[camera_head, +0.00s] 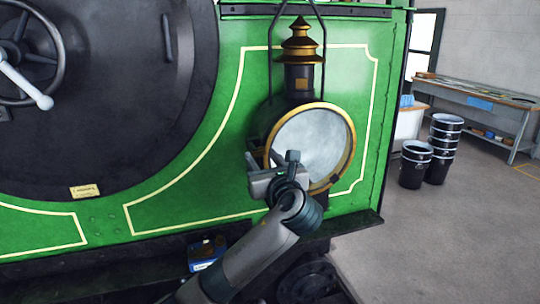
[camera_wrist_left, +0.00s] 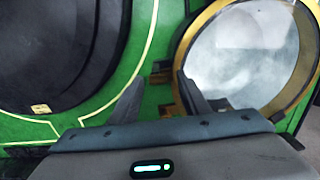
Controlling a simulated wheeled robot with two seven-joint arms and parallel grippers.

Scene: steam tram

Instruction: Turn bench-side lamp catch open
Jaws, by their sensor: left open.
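The bench-side lamp (camera_head: 315,140) hangs on the green front of the tram, with a round glass in a brass rim and a brass-topped chimney. In the left wrist view the lamp glass (camera_wrist_left: 245,50) fills the upper right. Small brass pieces (camera_wrist_left: 161,77) stick out left of the rim; I cannot tell which part is the catch. A small dark tab (camera_head: 335,178) sits on the rim's lower right. My left gripper (camera_head: 257,158) is open at the lamp's lower left; its fingers (camera_wrist_left: 158,82) appear on either side of the brass pieces, contact unclear. My right gripper is not in view.
The black round smokebox door (camera_head: 110,120) with a handwheel (camera_head: 30,50) is at left. A ledge (camera_head: 350,222) runs below the lamp, with a blue box (camera_head: 205,252) lower left. A workbench (camera_head: 485,100) and black drums (camera_head: 415,165) stand right, beyond open floor.

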